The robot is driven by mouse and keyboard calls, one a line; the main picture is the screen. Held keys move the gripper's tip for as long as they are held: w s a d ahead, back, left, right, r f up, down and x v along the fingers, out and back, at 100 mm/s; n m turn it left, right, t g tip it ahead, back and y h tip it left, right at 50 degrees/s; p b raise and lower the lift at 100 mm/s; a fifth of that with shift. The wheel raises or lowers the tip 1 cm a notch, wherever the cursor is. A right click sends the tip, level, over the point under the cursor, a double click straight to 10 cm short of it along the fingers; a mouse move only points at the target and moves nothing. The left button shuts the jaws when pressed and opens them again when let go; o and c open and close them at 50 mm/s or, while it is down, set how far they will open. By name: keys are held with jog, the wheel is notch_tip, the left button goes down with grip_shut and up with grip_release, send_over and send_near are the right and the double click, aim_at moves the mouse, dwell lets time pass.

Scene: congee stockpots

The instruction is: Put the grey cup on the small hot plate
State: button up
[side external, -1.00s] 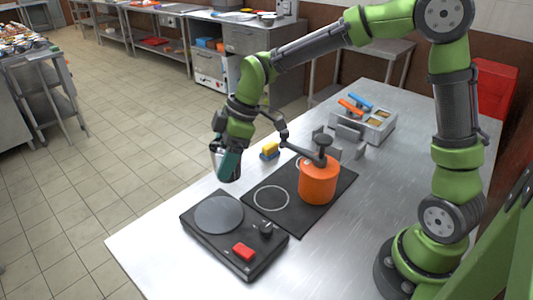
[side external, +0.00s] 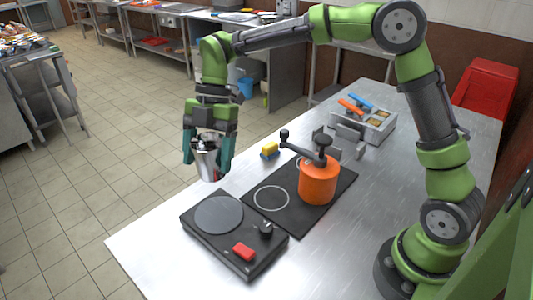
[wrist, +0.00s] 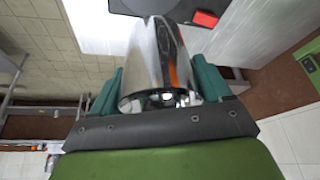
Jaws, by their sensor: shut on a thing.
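The shiny grey metal cup (side external: 208,163) is between the teal fingers of my gripper (side external: 207,155), which is shut on it. In the side view the cup looks upright and is held up in the air near the table's left edge, behind the small hot plate. In the wrist view the cup (wrist: 160,70) fills the middle, with a teal finger on each side. The small hot plate is a black unit (side external: 262,247) with a round grey plate (side external: 219,214), a red block or switch (side external: 243,251) and a dark knob (side external: 266,228). Nothing stands on its round plate.
An orange pot (side external: 318,183) with a long dark handle stands on a black cooktop (side external: 288,222) right of the hot plate. A yellow-and-blue sponge (side external: 270,150) lies behind it. A grey holder (side external: 374,128) stands farther back. The table's front-left corner is clear.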

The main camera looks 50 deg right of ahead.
send_over(217, 216)
jog(key=shift+d+f, duration=0.1)
jog(key=shift+f, duration=5.75)
jog(key=shift+f, duration=0.4)
jog(key=o, duration=1.1)
jog(key=shift+c, duration=0.5)
jog(key=shift+c, duration=0.3)
jog(key=shift+v, duration=2.55)
